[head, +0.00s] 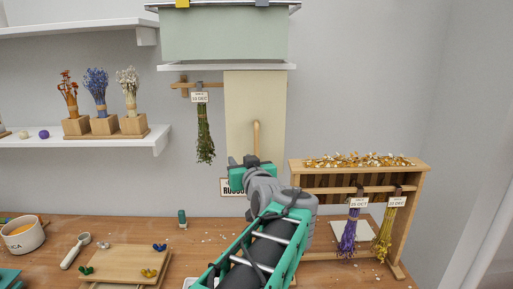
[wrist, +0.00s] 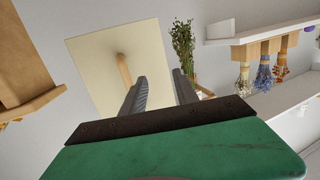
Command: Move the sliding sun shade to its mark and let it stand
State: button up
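The sun shade (head: 240,100) is a flat cream panel hanging upright against the wall under a pale green box. It has a vertical wooden bar handle (head: 256,138) low on its right side. In the wrist view the shade (wrist: 92,62) looks tilted, and its handle (wrist: 124,70) lies just left of the left finger, apart from it. My gripper (wrist: 159,75) is open and empty, with a gap between its two grey fingers. In the head view my gripper (head: 251,163) is just below the handle; its fingertips are hard to make out. I cannot make out a mark for the shade.
A bunch of green dried herbs (head: 205,135) hangs just left of the shade. A partly hidden sign (head: 228,187) is behind my gripper. A wooden drying rack (head: 420,172) with flower bunches stands right. Shelves (head: 150,140) are at left. The workbench (head: 210,232) holds a mug, scoop and boards.

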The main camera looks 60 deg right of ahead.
aim_at(257, 144)
jog(key=s+d+r+m+h, duration=0.1)
jog(key=s+d+r+h, duration=0.15)
jog(key=s, duration=0.25)
jog(key=shift+g, duration=0.3)
jog(key=p+x, duration=0.2)
jog(key=x, duration=0.6)
jog(key=shift+s+f+p, duration=0.1)
jog(key=shift+p, duration=0.2)
grip_shut()
